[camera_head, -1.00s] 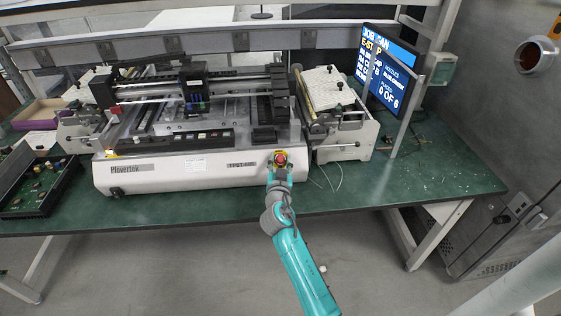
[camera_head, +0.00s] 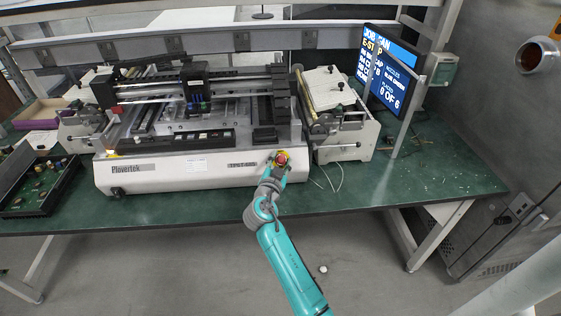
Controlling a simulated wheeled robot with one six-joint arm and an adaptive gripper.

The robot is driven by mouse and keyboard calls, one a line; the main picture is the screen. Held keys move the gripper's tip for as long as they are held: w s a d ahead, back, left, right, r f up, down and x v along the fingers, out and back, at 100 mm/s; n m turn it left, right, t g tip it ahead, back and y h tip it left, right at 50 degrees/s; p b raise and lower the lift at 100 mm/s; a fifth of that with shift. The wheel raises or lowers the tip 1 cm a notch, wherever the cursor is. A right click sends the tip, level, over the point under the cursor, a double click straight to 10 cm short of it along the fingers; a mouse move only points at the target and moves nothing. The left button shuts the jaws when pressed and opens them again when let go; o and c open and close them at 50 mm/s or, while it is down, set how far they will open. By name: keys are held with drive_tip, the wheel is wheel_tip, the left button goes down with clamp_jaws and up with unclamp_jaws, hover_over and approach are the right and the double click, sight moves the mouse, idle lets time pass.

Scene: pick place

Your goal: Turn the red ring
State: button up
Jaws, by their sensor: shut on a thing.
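The red ring (camera_head: 282,158) is a small red knob on a yellow backing, at the right end of the front face of a white benchtop machine (camera_head: 200,176). My gripper (camera_head: 279,163) is at the knob, with its teal fingers around the red part, and is shut on it. The fingers are small in this view and partly cover the yellow backing. My teal arm reaches up to it from the bottom of the picture.
The machine stands on a green bench (camera_head: 440,178). A screen (camera_head: 388,72) showing "E-STOP" text is at the back right. A black tray (camera_head: 45,185) with small parts lies at the left.

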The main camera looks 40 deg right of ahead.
drive_tip(key=o, duration=1.2)
drive_tip(key=shift+c, duration=0.2)
drive_tip(key=shift+a, duration=0.1)
drive_tip(key=v, duration=1.1)
drive_tip(key=shift+s+a, duration=0.3)
